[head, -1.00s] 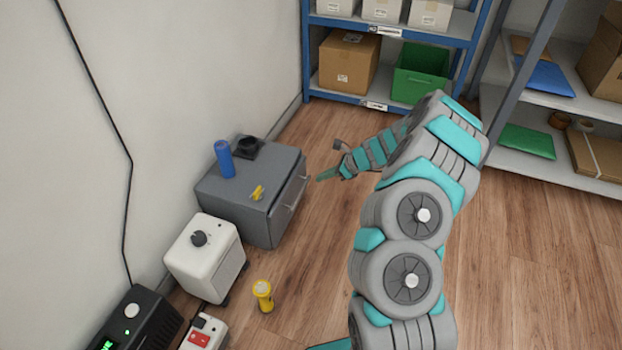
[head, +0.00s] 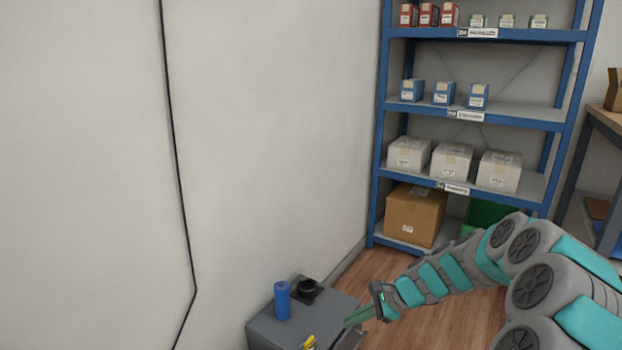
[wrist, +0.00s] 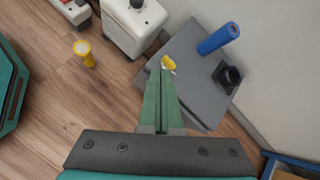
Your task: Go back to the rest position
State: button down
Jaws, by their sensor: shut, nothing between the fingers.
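My gripper (head: 360,316) is shut and empty, its green fingers together. In the head view it reaches in from the right, at the right edge of the grey cabinet (head: 262,325). In the wrist view the gripper (wrist: 161,85) points toward the cabinet's top (wrist: 196,97), with the fingertips near a small yellow object (wrist: 168,63). I cannot tell how high above the cabinet the fingers are. My arm is stretched out from the lower right of the head view.
On the cabinet are a blue cylinder (head: 282,301) and a black round item (head: 307,290). A blue shelf rack (head: 490,110) with boxes stands behind. The wrist view shows a white box with a knob (wrist: 130,25) and a yellow torch (wrist: 84,52) on the wooden floor.

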jog(key=s+a+r+n+g+h+p, duration=0.1)
jog(key=s+a+r+n+g, duration=0.1)
jog(key=s+r+n, duration=0.5)
jog(key=s+a+r+n+g+h, duration=0.1)
jog(key=s+a+r+n+h, duration=0.15)
jog(key=s, duration=0.85)
jog(key=s+d+r+n+h, duration=0.1)
jog(key=s+d+n, duration=0.1)
jog(key=s, duration=0.5)
jog(key=s+d+r+n+h+p, duration=0.1)
jog(key=s+d+n+h, duration=0.1)
jog(key=s+d, duration=0.2)
jog(key=s+d+r+n+g+h+p, duration=0.1)
jog(key=s+d+r+n+h, duration=0.1)
jog(key=s, duration=0.8)
jog(key=shift+s+d+n, duration=0.2)
jog(key=shift+d+n, duration=0.25)
jog(key=shift+d, duration=0.1)
